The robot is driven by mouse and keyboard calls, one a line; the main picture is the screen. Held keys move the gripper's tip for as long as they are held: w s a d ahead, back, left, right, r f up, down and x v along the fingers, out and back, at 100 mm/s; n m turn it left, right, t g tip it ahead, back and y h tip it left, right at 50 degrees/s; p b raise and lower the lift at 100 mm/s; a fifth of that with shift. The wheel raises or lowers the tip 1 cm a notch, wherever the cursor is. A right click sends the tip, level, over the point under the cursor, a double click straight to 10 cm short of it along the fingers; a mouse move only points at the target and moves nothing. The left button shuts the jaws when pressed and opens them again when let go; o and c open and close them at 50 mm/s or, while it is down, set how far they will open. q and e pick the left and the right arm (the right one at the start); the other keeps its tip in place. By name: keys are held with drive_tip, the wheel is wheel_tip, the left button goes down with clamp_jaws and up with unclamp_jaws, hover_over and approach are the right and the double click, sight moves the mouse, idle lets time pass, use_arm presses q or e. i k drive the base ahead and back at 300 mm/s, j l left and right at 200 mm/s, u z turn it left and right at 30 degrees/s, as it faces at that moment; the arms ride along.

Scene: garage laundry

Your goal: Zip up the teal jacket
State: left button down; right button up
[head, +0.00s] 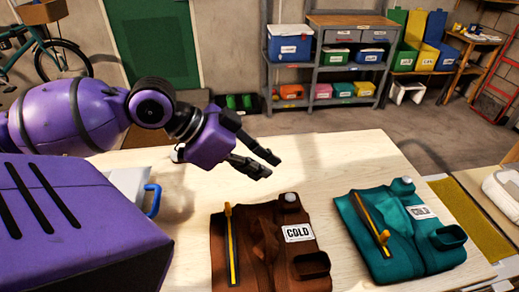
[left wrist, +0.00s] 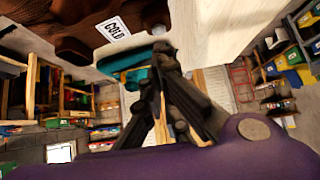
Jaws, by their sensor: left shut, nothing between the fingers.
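The teal jacket (head: 412,264) lies flat at the right of the table in the head view, with a white COLD label (head: 420,212). A dark zipper strip with a yellow line (head: 369,217) runs along its left part, and a yellow-orange pull (head: 384,238) sits at the strip's near end. A teal part of it (left wrist: 137,77) shows behind my fingers in the left wrist view. My left gripper (head: 268,166) is shut and empty above the table, left of the teal jacket and beyond the brown one. Its fingertips meet in the left wrist view (left wrist: 164,54). My right gripper is not in view.
A brown jacket (head: 262,268) with its own COLD label lies left of the teal one; its yellow pull (head: 228,209) is at the far end. A pale container with a blue handle (head: 153,199) stands partly behind my arm. The table (head: 330,160) is clear beyond the jackets.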

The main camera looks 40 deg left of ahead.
sight(382, 239)
drive_tip(key=k+l, duration=1.25)
